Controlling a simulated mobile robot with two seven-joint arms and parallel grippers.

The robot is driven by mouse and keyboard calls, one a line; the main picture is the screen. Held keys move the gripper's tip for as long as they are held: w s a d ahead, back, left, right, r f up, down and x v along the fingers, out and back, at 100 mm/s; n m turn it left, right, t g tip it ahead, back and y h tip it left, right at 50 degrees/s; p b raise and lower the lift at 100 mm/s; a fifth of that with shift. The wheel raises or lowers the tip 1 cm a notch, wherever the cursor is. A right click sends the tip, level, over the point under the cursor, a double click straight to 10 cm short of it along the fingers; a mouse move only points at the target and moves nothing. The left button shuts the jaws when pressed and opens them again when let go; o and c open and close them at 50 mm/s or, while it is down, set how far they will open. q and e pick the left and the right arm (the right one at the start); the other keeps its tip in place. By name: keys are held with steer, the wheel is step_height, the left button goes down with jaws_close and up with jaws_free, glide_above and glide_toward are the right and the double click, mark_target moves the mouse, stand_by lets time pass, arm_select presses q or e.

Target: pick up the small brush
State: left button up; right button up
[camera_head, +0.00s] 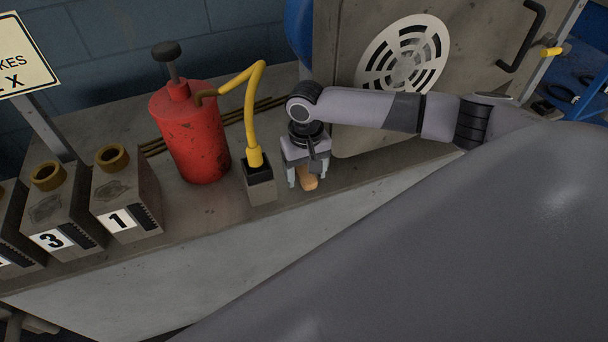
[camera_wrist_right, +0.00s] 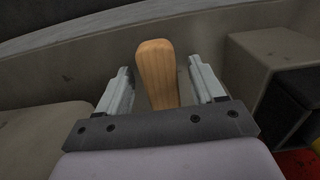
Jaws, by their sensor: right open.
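The small brush (camera_head: 308,183) shows as a short wooden handle low between the fingers of my right gripper (camera_head: 306,180), above the bench ledge. In the right wrist view the handle (camera_wrist_right: 157,75) stands between the two fingers of the right gripper (camera_wrist_right: 160,92), with a gap on each side. The right gripper is open and points down around the handle. The brush's bristles are hidden. My left gripper does not show in either view.
A grey block (camera_head: 260,186) with a yellow hose (camera_head: 253,120) stands just left of my right gripper. A red canister (camera_head: 191,135) and numbered blocks (camera_head: 126,198) stand farther left. A metal panel with a round vent (camera_head: 403,56) rises behind my arm.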

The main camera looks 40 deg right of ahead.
mark_target(306, 173)
steer(key=c, duration=1.1)
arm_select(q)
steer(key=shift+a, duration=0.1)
arm_select(e)
steer(key=shift+r, duration=0.1)
steer(key=shift+s+r+p, duration=0.15)
steer(key=shift+r+p, duration=0.35)
step_height(306, 173, up, 7)
steer(key=p, duration=0.2)
steer(key=shift+p, duration=0.3)
steer(key=s, duration=0.3)
steer(key=shift+s+a+f, duration=0.15)
steer(key=shift+a+f, duration=0.25)
arm_select(q)
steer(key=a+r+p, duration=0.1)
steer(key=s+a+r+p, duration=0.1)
steer(key=p, duration=0.1)
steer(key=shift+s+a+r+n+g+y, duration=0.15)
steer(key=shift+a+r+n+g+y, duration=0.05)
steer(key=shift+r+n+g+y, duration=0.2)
arm_select(e)
steer(key=s+a, duration=0.1)
steer(key=s, duration=0.4)
steer(key=s+a, duration=0.1)
steer(key=s, duration=0.4)
steer(key=s+a, duration=0.2)
steer(key=s, duration=0.3)
steer(key=shift+s+f, duration=0.15)
steer(key=shift+s, duration=0.25)
